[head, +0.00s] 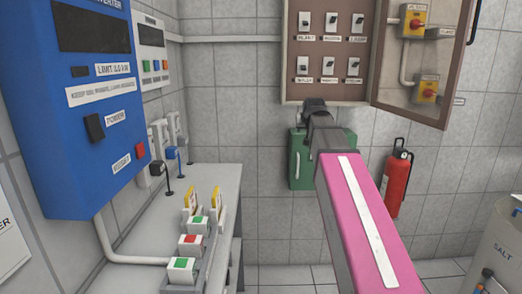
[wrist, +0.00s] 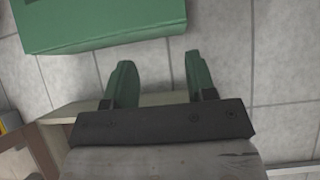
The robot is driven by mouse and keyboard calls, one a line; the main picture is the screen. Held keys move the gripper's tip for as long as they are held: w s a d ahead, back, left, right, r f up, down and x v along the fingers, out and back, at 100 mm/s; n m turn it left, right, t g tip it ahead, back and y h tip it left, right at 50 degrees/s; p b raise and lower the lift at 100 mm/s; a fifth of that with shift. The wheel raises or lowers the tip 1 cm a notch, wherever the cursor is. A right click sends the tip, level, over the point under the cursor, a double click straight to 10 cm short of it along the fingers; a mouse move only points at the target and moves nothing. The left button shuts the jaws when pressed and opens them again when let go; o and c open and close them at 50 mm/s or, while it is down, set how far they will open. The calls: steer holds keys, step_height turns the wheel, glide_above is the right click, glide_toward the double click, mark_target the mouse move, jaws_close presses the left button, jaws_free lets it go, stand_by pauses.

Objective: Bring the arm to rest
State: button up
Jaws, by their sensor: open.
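My arm, a pink link with a white stripe (head: 362,215), reaches forward from the lower right toward the back wall in the head view. Its dark wrist end (head: 318,112) is in front of the wall, just below the open switch cabinet. In the wrist view my gripper (wrist: 157,66) has two green fingers spread well apart with nothing between them. The fingertips point toward a green box (wrist: 100,25) and the tiled wall. The fingers cannot be made out in the head view.
The switch cabinet (head: 291,62) has its door (head: 436,108) swung open to the right. The green box (head: 301,170) hangs behind my arm. A fire extinguisher (head: 398,180) is right of it. A blue inverter (head: 50,150) and grey bench (head: 222,178) stand left, a salt container (head: 498,245) right.

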steer(key=s+f+g, duration=0.3)
steer(key=s+f, duration=0.2)
steer(key=f, duration=0.9)
steer(key=s+f+g, duration=0.2)
steer(key=s+f, duration=0.3)
steer(key=f, duration=0.8)
steer(key=s+f+g, duration=0.5)
steer(key=s+f, duration=1.1)
steer(key=f, duration=0.2)
steer(key=shift+s+f, duration=0.2)
steer(key=shift+s, duration=0.05)
steer(key=shift+w, duration=0.1)
